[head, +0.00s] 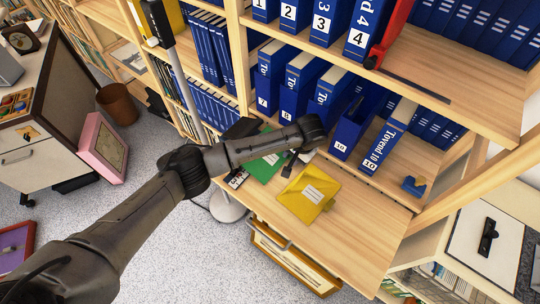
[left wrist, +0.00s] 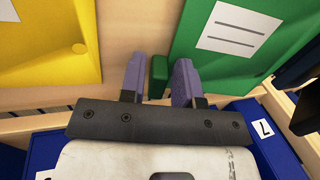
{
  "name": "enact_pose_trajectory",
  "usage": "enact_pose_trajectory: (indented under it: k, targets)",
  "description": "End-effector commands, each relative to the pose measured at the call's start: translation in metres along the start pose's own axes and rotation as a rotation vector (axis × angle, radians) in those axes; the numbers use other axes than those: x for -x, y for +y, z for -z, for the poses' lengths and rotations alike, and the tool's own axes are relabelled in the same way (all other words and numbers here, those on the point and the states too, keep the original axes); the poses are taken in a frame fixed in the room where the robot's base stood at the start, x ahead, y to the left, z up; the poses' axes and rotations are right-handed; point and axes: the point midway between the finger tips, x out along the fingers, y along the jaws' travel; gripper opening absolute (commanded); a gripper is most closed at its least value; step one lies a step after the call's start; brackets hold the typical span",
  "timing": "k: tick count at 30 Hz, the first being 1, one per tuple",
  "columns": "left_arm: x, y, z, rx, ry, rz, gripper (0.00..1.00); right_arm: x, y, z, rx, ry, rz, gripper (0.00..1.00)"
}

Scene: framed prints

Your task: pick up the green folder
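The green folder (head: 266,166) lies at the left end of the wooden shelf board in the head view, partly behind my left arm. In the left wrist view the green folder (left wrist: 228,42) has a white label and fills the upper right. A small green tab (left wrist: 158,75) stands between the two purple fingers of my left gripper (left wrist: 159,72). Narrow gaps show beside the tab, and the fingers look open around it. In the head view the left gripper (head: 291,162) is at the folder's right edge, mostly hidden by my wrist. My right gripper is not in view.
A yellow folder (head: 309,195) lies just right of the green one. A lamp base (head: 227,207) is on the floor at left. The shelf board (head: 370,225) is bare at front right.

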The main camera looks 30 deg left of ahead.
Motion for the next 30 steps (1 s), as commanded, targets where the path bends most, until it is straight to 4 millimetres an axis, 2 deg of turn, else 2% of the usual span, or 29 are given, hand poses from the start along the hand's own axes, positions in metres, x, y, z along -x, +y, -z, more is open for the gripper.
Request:
enact_pose_trajectory:
  k: [6, 15, 25, 30]
  targets:
    - [0.0, 0.0, 0.0, 0.0, 0.001, 0.0, 0.29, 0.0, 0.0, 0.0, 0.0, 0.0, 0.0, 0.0]
    - [0.0, 0.0, 0.0, -0.001, 0.001, 0.0, 0.0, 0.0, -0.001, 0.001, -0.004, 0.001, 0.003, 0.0]
    - [0.001, 0.0, 0.0, -0.001, 0.001, 0.0, 0.0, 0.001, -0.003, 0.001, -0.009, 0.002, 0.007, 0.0]
    - [0.011, -0.003, 0.0, 0.0, 0.001, -0.001, 0.0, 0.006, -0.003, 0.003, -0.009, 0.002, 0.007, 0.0]
